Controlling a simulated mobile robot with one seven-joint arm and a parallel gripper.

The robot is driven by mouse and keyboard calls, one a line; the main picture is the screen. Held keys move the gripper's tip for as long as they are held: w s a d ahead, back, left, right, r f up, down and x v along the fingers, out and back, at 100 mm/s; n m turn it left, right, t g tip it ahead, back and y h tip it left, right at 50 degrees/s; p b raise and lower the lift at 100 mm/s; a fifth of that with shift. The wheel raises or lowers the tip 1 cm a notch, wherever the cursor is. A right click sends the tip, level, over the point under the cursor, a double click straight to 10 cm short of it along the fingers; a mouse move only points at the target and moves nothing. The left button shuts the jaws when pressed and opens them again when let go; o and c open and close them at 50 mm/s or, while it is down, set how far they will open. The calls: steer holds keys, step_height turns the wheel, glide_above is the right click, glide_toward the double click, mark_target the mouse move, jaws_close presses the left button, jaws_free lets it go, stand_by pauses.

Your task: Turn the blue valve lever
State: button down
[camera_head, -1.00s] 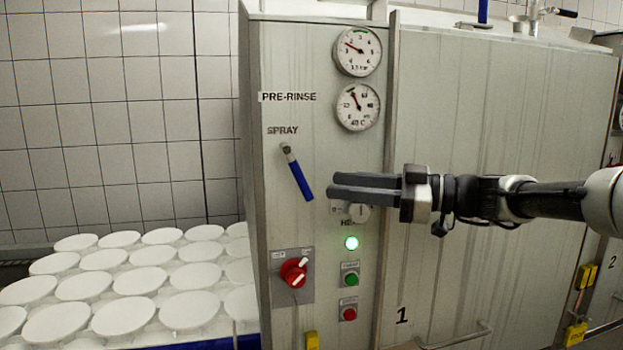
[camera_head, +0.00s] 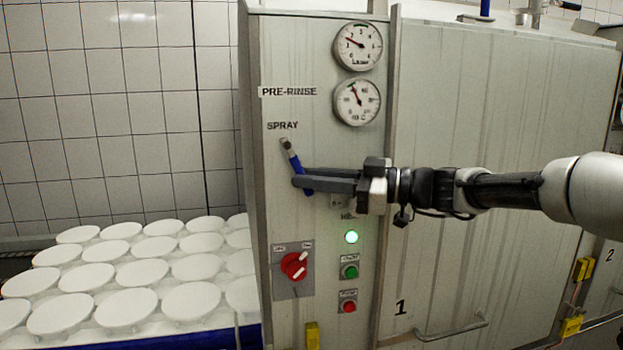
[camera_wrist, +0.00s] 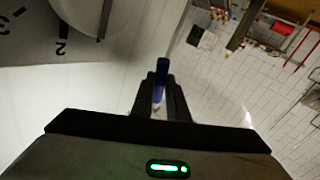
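The blue valve lever (camera_head: 294,161) hangs from its pivot under the SPRAY label on the grey panel, slanting down to the right. My gripper (camera_head: 299,178) reaches in from the right, with its black fingers across the lower part of the lever. Part of the lever is hidden by the fingers, and its lower end shows just below them. In the wrist view the blue lever (camera_wrist: 161,68) stands between the two fingertips, with one finger close against each side. The fingers look shut on it.
Two gauges (camera_head: 357,47) sit above. White round moulds (camera_head: 128,312) stand at the left. A door handle (camera_head: 452,333) is low right.

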stand_by(0.3)
steer(key=r+n+h, duration=0.1)
steer(key=d+r+n+h+b, duration=0.1)
steer(key=h, duration=0.1)
steer(key=d+r+g+h, duration=0.1)
steer(key=h, duration=0.1)
steer(key=shift+w+d+r+n, duration=0.25)
steer(key=shift+n, duration=0.15)
steer(key=shift+w+d+r+n+h+p, duration=0.1)
steer(key=shift+d+r+n+h+p, duration=0.15)
steer(key=shift+r+h, duration=0.4)
steer(key=shift+d+r+n+h+p, duration=0.1)
steer(key=shift+r+n+h, duration=0.2)
steer(key=shift+h, duration=0.65)
steer(key=c, duration=1.7)
jaws_free()
steer(key=shift+c, duration=0.2)
